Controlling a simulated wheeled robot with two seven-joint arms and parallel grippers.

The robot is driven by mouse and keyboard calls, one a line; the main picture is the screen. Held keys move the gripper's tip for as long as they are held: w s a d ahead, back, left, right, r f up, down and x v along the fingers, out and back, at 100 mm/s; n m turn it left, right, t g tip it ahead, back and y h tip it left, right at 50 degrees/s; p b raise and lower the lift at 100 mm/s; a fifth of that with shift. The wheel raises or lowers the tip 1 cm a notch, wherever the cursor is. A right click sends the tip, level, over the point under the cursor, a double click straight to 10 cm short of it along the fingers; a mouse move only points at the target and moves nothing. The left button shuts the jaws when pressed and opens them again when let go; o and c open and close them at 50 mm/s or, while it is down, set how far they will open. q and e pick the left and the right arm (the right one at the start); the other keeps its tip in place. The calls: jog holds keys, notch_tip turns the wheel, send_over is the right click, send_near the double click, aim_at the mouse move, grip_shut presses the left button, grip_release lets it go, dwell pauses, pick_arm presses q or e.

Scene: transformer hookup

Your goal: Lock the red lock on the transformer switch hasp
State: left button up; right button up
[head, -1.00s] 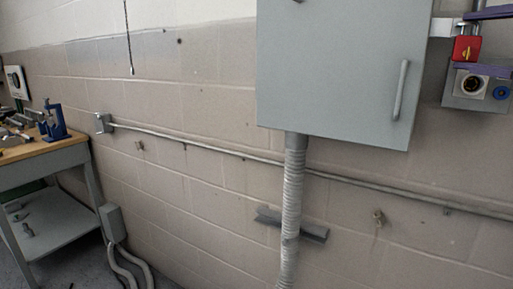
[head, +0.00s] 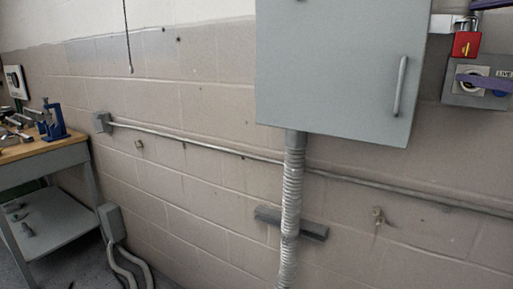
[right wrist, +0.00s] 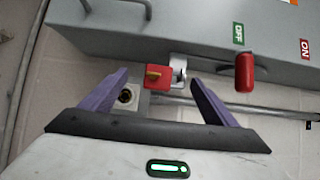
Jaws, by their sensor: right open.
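The red lock (head: 466,44) hangs by its shackle at the light metal hasp (head: 441,24) beside the grey cabinet. It also shows in the right wrist view (right wrist: 158,76), with a brass-coloured piece on its face. I cannot tell whether the shackle is fully closed. My right gripper (head: 487,43) is open, with one purple finger above and one below the lock's level. In the right wrist view the gripper (right wrist: 160,78) has its fingers on either side of the lock, apart from it. My left gripper is not in view.
The grey cabinet (head: 340,75) has a long handle. A red switch handle (right wrist: 245,72) sits near OFF and ON labels. A small "LIVE" panel (head: 478,99) is below the lock. A workbench (head: 45,147) stands at left; a conduit (head: 292,195) runs below the cabinet.

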jog(key=shift+s+d+b, duration=0.15)
jog(key=shift+s+b, duration=0.55)
jog(key=shift+s, duration=2.05)
